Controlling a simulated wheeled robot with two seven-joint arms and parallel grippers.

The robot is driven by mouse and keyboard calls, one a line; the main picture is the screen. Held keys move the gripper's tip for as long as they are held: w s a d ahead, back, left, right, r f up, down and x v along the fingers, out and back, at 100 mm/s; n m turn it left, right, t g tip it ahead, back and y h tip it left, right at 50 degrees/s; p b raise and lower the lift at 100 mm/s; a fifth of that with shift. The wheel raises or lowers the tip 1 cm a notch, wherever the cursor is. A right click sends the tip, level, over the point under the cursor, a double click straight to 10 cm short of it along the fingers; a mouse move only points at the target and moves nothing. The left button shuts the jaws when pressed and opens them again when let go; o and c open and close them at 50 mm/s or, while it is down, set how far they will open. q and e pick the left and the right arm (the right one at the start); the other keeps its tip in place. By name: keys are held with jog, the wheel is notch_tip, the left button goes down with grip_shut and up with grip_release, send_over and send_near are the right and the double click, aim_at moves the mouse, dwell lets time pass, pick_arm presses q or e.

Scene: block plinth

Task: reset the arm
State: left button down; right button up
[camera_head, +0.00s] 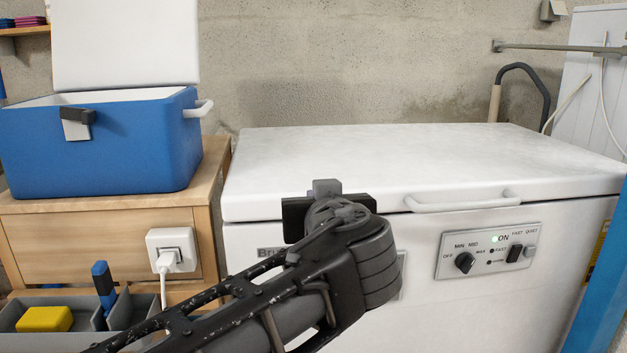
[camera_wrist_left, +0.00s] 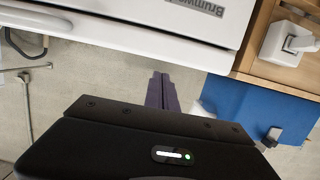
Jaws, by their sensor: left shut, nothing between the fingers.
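My left gripper (camera_head: 326,187) comes in from the lower left in the head view, in front of the white chest freezer (camera_head: 330,165). Its fingers point away from me and overlap the freezer lid's front edge in the picture. I cannot tell whether they touch it. In the left wrist view the two fingers (camera_wrist_left: 162,92) are together, with nothing between them. My arm hides part of the freezer's front and its name plate. My right gripper is not in view.
The freezer lid is shut, with a handle (camera_head: 463,204) and control panel (camera_head: 488,251). A blue cool box (camera_head: 100,148) with raised lid stands on a wooden cabinet (camera_head: 105,222) at left. A grey tray (camera_head: 76,307) holds a yellow block (camera_head: 44,319).

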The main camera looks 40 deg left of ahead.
pick_arm(q)
jog(key=shift+s+d+f, duration=0.3)
jog(key=shift+s+d, duration=0.4)
jog(key=shift+d, duration=0.15)
